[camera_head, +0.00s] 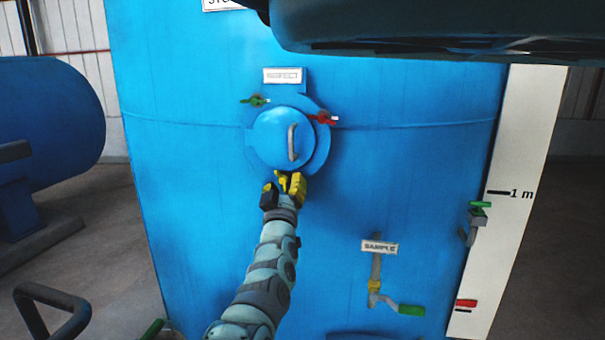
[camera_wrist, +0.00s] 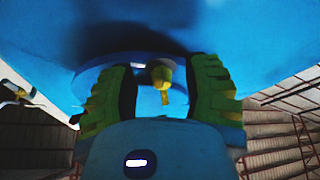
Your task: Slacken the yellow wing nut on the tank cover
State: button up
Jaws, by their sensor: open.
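The round blue tank cover (camera_head: 268,138) with a grey handle is on the front of the big blue tank. The yellow wing nut (camera_head: 282,179) is at the cover's lower edge, partly hidden by my gripper. My gripper (camera_head: 284,189) is at this nut, coming from below. In the wrist view, the yellow wing nut (camera_wrist: 161,76) shows between the two green-and-black fingers of my gripper (camera_wrist: 160,88), with a gap on both sides. One wing points down in that view. The gripper is open and holds nothing.
A green wing nut (camera_head: 255,100) and a red wing nut (camera_head: 322,118) sit on the cover's upper left and right. A sample tap (camera_head: 378,290) with a green handle projects lower right. A level scale (camera_head: 515,170) stands on the right. Free room lies left of my arm.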

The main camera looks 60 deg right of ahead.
grip_shut()
dwell(0.6)
